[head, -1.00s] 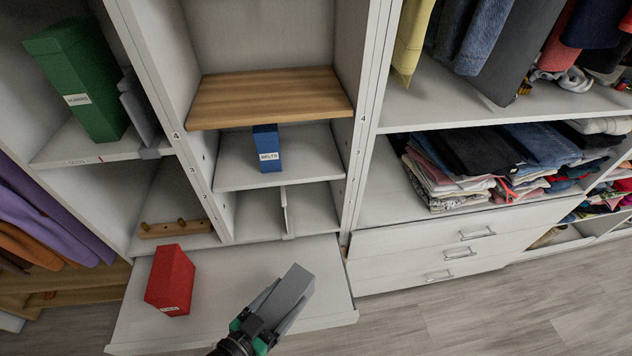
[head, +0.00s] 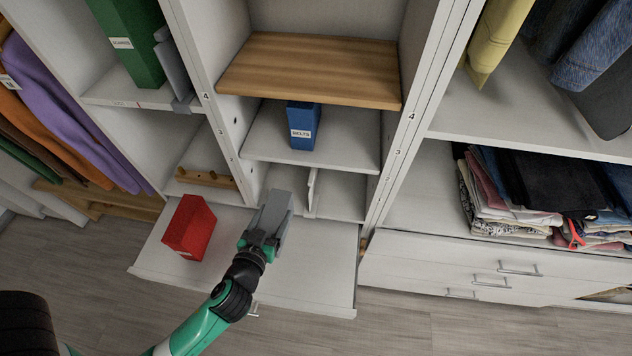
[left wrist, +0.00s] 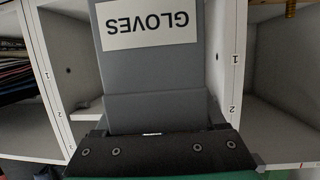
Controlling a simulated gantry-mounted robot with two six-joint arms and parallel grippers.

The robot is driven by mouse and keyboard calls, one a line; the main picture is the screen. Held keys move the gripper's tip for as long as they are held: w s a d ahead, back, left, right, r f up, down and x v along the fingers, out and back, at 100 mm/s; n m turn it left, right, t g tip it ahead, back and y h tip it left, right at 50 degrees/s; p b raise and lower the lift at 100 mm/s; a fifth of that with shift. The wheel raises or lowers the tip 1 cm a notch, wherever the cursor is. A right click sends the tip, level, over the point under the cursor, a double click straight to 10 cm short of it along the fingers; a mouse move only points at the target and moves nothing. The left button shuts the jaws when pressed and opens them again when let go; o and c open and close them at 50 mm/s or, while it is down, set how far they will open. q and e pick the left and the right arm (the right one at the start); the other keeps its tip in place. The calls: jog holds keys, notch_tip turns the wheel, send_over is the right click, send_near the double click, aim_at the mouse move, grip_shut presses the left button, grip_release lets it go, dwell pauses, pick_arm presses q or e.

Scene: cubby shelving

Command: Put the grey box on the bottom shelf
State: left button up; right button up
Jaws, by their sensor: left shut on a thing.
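The grey box (head: 278,203) is in my left gripper (head: 262,243), which is shut on its near end in the head view. The box is tilted, its far end toward the lowest compartment. In the left wrist view the grey box (left wrist: 150,75) fills the middle, with a white GLOVES label upside down. The bottom shelf (head: 342,203) lies under the blue box's shelf, with a thin upright divider (head: 311,190) on it. The held box hides part of this compartment's left side. My right gripper is not in view.
A red box (head: 188,228) stands on the pulled-out white board (head: 310,283) left of my gripper. A blue BELTS box (head: 303,125) stands on the shelf above. A wooden shelf (head: 310,70) is higher up. A wooden peg rail (head: 206,177) lies to the left.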

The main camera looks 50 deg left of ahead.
pick_arm(q)
jog(key=shift+s+a+r+n+g+y, duration=0.2)
jog(key=shift+s+a+n+y, duration=0.1)
jog(key=shift+a, duration=0.35)
jog(key=shift+s+a+r+n+g+y, duration=0.2)
jog(key=shift+s+a+n, duration=0.1)
jog(key=shift+a, duration=0.3)
jog(key=w+a+b, duration=0.2)
jog(key=w+a, duration=1.2)
notch_tip(320, 180, down, 7)
jog(key=b, duration=0.3)
jog(key=shift+d+b, duration=0.15)
jog(key=shift+b, duration=0.25)
jog(key=shift+f, duration=0.25)
jog(key=shift+w+a+r, duration=0.1)
jog(key=shift+a+r, duration=0.1)
